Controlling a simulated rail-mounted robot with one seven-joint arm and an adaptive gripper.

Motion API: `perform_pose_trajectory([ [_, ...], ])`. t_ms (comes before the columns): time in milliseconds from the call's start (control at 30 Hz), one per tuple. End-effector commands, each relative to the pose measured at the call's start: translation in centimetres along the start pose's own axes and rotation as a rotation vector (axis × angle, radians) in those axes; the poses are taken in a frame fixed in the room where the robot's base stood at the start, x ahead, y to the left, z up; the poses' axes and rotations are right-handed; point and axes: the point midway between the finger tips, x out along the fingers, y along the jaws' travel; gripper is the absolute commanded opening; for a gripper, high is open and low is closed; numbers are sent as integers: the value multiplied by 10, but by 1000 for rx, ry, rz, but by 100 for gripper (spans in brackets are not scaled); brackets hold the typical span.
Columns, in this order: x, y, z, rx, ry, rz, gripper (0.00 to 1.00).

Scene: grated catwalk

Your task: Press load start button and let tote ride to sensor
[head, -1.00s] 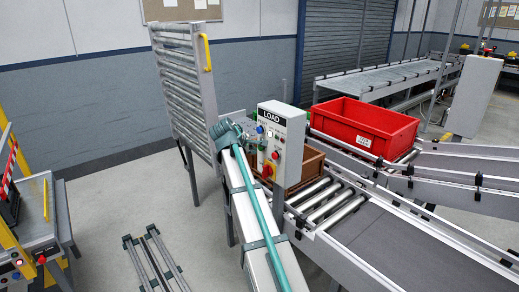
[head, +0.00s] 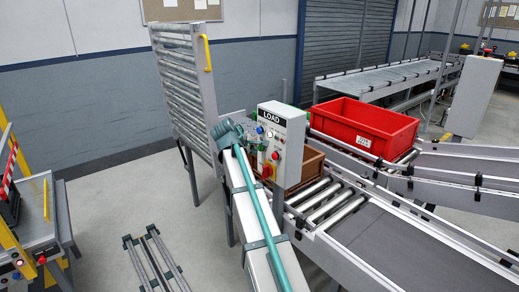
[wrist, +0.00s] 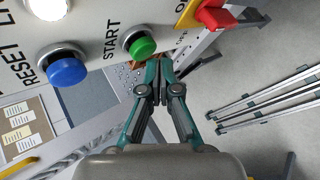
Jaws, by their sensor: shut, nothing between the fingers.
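The LOAD control panel (head: 286,124) stands beside the conveyor. In the wrist view the green START button (wrist: 143,46) sits between the blue RESET button (wrist: 68,71) and a red and yellow switch (wrist: 212,14). My gripper (wrist: 158,66) is shut and empty, its fingertips close to the lower right edge of the START button. I cannot tell whether they touch it. In the head view my arm largely hides the gripper at the panel. A brown tote (head: 312,164) sits on the rollers behind the panel, partly hidden by it. The sensor cannot be made out.
Rollers (head: 322,201) lead from the brown tote to a grey belt (head: 385,240), clear in view. A red tote (head: 365,125) sits on the neighbouring conveyor. A raised roller section (head: 185,85) stands behind my arm.

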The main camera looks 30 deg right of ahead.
Motion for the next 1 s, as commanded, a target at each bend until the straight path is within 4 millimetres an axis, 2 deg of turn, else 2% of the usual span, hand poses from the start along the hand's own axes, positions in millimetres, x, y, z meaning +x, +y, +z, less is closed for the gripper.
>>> perform_pose_trajectory([
  [1000, 6, 5, 4, 0, 0, -1, 0],
])
